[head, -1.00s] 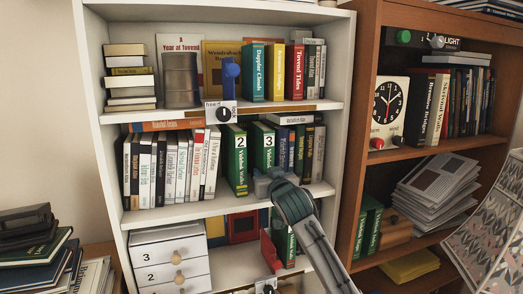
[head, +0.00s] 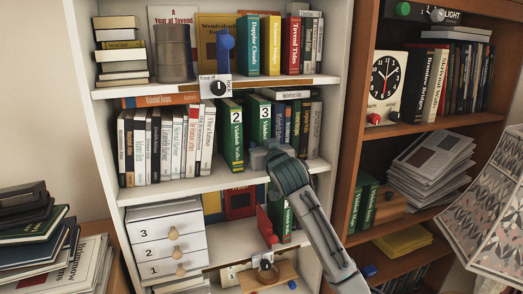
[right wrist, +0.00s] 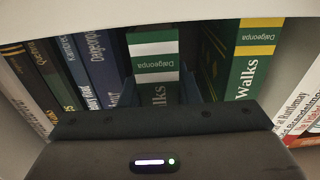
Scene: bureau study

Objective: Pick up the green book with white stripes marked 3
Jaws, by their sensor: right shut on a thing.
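The green book with white stripes marked 3 (head: 258,113) stands upright on the middle shelf of the white bookcase. Its lower part is hidden behind my right gripper (head: 260,155), which is shut on it at the shelf front. In the right wrist view the book (right wrist: 155,65), with white and green bands, sits at the jaws; the fingertips are hard to make out. The similar green book marked 2 (head: 231,137), with yellow stripes in the wrist view (right wrist: 250,65), stands just left of it in the head view. My left gripper is not in view.
Several dark and blue books (head: 300,125) stand close on the right of book 3. White drawers (head: 165,238) and a red piece (head: 266,225) are below. White books (head: 165,145) fill the left.

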